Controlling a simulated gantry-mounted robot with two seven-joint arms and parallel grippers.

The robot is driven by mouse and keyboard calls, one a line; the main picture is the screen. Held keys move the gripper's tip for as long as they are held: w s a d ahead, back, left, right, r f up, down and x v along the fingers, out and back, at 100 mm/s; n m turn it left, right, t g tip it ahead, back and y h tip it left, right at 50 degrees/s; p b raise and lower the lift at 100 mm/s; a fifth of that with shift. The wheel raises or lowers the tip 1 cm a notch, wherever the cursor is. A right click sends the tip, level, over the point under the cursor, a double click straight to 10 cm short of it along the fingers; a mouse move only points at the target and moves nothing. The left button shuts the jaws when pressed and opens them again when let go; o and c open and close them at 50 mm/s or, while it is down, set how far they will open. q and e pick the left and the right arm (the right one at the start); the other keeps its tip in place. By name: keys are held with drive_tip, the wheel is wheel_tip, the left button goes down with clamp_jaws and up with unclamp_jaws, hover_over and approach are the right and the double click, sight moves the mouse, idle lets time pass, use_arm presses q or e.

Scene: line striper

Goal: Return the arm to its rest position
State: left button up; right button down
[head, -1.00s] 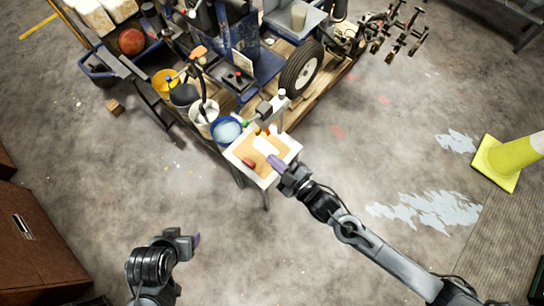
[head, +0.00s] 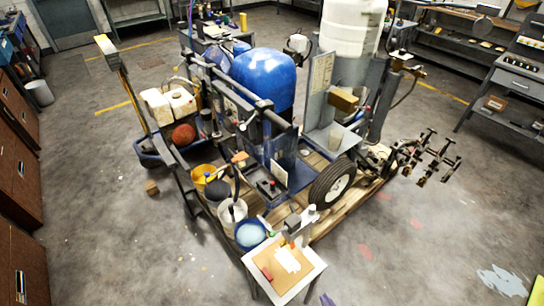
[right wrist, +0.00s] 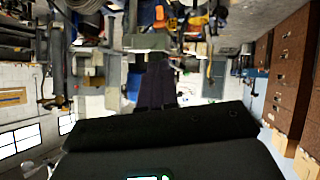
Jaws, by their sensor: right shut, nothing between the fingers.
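My right gripper (head: 327,299) shows only as a small purple fingertip at the bottom edge of the head view, just to the right of the small white-edged table (head: 312,280). In the right wrist view its dark purple fingers (right wrist: 155,88) are together with nothing between them. The rest of my right arm is out of the head view. My left gripper is not in view.
On the table lie a brown board (head: 267,266), a white piece (head: 287,260) and a small red item (head: 267,273). The line striper's blue tank (head: 263,78) and wheel (head: 333,185) stand behind. Floor at right is largely open.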

drive_tip(key=s+d+r+m+g+h+p, duration=0.1)
drive_tip(key=s+d+m+g+h+p, duration=0.2)
drive_tip(key=s+d+g, duration=0.65)
wheel_tip(320, 180, up, 22)
drive_tip(key=s+a+m+t+p, duration=0.1)
drive_tip(key=a+t+p, duration=0.1)
drive_tip(key=p, duration=1.8)
drive_tip(key=shift+s+p, duration=0.3)
drive_tip(key=shift+a, duration=0.1)
